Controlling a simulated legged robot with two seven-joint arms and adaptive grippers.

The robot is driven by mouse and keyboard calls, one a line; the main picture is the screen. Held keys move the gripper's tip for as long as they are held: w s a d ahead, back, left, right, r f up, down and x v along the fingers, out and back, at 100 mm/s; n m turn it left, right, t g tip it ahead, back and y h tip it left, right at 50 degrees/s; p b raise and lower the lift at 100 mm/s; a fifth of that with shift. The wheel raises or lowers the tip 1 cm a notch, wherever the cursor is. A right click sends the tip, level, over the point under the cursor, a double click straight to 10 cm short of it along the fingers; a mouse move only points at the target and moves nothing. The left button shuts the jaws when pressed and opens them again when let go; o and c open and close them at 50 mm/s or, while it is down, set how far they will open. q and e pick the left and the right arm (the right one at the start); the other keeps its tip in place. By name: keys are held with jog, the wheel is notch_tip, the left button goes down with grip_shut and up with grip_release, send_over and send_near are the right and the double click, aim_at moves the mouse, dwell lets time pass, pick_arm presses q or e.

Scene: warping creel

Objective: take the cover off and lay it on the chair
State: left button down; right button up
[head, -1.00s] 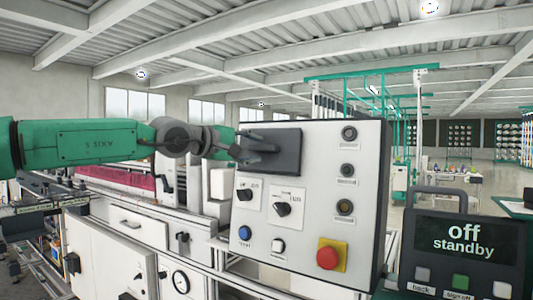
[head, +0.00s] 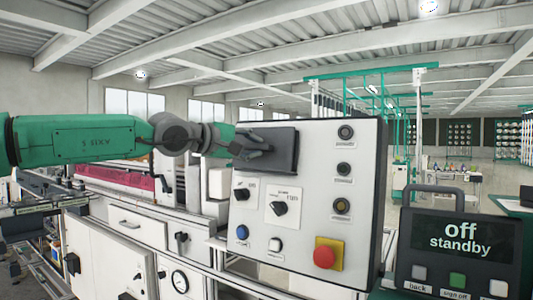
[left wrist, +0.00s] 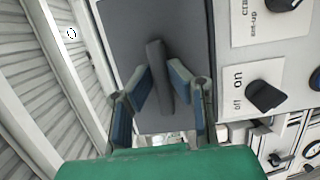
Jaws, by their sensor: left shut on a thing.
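The cover (head: 285,148) is a dark grey flat plate at the upper left of the white control panel. It sits at the panel face; I cannot tell whether it is loose from it. My left gripper (head: 262,146) reaches it from the left and is shut on its raised bar. In the left wrist view, the cover (left wrist: 124,42) fills the upper middle, and the two fingers of my left gripper (left wrist: 162,84) close around the grey bar handle (left wrist: 157,62). I see no chair that I can make out. My right gripper is not in view.
The control panel (head: 318,228) carries dark knobs, buttons and a red stop button (head: 325,257). A dark display unit (head: 460,240) reading "off standby" stands at right. A machine with white cabinets (head: 120,250) runs along the left. Open floor lies behind at right.

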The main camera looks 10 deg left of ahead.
aim_at(259, 146)
pick_arm(q)
jog(key=shift+s+a+r, duration=0.1)
jog(key=shift+s+a, duration=0.05)
jog(key=shift+s, duration=0.25)
jog(key=shift+s+a+r+b, duration=0.1)
jog(key=shift+s+a+b, duration=0.15)
jog(key=shift+s, duration=0.35)
jog(key=shift+s+a+r+b, duration=0.15)
jog(key=shift+s+b, duration=0.15)
jog(key=shift+s, duration=0.3)
jog(key=v, duration=0.3)
jog(key=shift+s+d, duration=0.2)
jog(key=shift+d, duration=0.1)
jog(key=shift+w+f, duration=0.15)
